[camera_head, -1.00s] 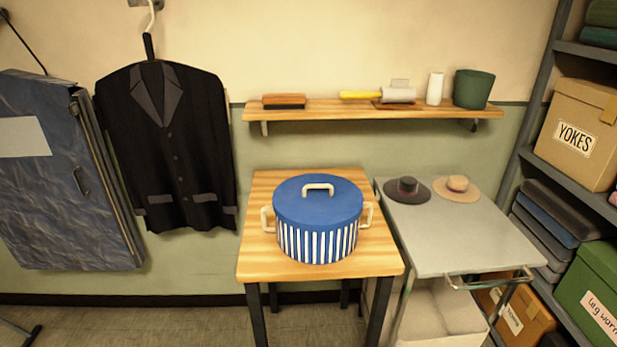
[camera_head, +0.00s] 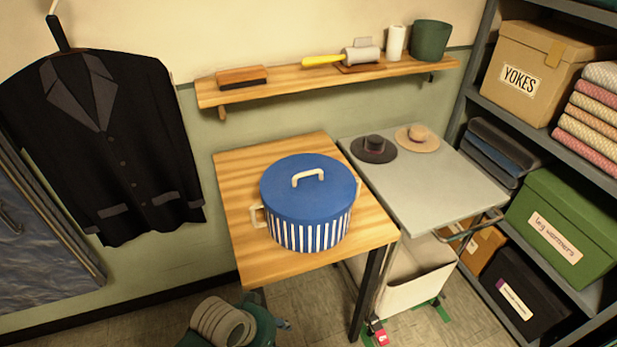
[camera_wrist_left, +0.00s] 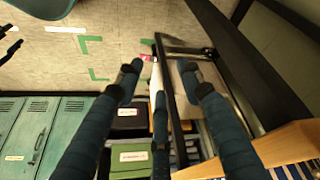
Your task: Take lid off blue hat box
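The blue hat box (camera_head: 310,232) has blue-and-white striped sides and cream side handles. It stands upright on the wooden table (camera_head: 245,165). Its plain blue lid (camera_head: 325,200) sits on top, with a cream loop handle (camera_head: 308,177) in the middle. The table edge (camera_wrist_left: 275,145) and a bit of the striped box (camera_wrist_left: 292,172) show at that view's lower right, beside the gripper. My right gripper is in neither view.
A wall shelf (camera_head: 290,86) runs behind. A jacket (camera_head: 110,150) hangs at left. Storage shelving with a green box (camera_head: 560,225) stands at right.

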